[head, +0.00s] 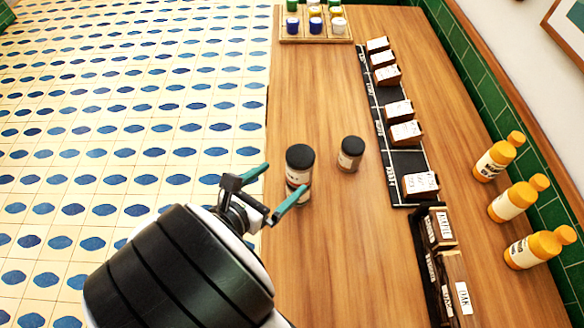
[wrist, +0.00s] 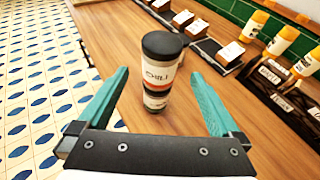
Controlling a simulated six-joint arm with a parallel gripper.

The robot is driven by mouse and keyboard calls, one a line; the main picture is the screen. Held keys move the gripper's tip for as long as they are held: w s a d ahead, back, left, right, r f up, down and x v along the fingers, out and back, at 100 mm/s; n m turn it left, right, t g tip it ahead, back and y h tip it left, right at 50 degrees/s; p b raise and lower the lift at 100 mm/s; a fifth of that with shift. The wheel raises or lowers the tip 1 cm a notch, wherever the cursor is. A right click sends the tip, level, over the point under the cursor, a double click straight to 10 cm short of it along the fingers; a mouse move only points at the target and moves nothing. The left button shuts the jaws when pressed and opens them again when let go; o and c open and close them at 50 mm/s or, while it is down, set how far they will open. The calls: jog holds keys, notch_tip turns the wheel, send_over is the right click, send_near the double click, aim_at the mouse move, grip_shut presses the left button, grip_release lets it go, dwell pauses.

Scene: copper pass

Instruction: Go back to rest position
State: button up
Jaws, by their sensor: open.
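My gripper (head: 268,190) is open, with its two teal fingers apart, near the left edge of the wooden counter (head: 330,250). A dark-lidded jar labelled CHILI (wrist: 160,75) stands upright just ahead of the fingers in the wrist view. It shows in the head view as the larger black-lidded jar (head: 300,160), partly hidden by a finger. In the wrist view the fingers (wrist: 160,100) lie on either side of the jar's lower part, with visible gaps. Nothing is held.
A smaller dark-lidded jar (head: 350,154) stands to the right. A black strip (head: 392,165) carries several brown blocks with white labels, beside a dark rack (head: 432,270). Several yellow bottles (head: 532,249) line the right side. A wooden tray (head: 290,39) with small pots is at the back.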

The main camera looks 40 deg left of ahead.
jog(key=shift+s+d+r, duration=0.1)
jog(key=shift+s, duration=0.25)
jog(key=w+d+r+m+g+h, duration=0.1)
jog(key=w+d+r+m+h, duration=0.1)
jog(key=w+d+m+h, duration=0.3)
jog(key=w+d+r+m+g, duration=0.15)
jog(key=d+m, duration=0.25)
jog(key=d, duration=0.4)
jog(key=w+d+r+m+g+h, duration=0.1)
jog(key=w+d+r+m+h, duration=0.25)
jog(key=d, duration=0.25)
jog(key=s+d+m+g, duration=0.4)
jog(key=d+m, duration=0.4)
jog(key=s+d+m+g, duration=0.3)
jog(key=d+m+g, duration=0.2)
jog(key=d+m, duration=0.25)
jog(key=s+a+m+g+y, duration=0.1)
jog(key=s+m+y, duration=0.6)
jog(key=m, duration=0.7)
jog(key=shift+s+f, duration=0.25)
jog(key=shift+s, duration=0.4)
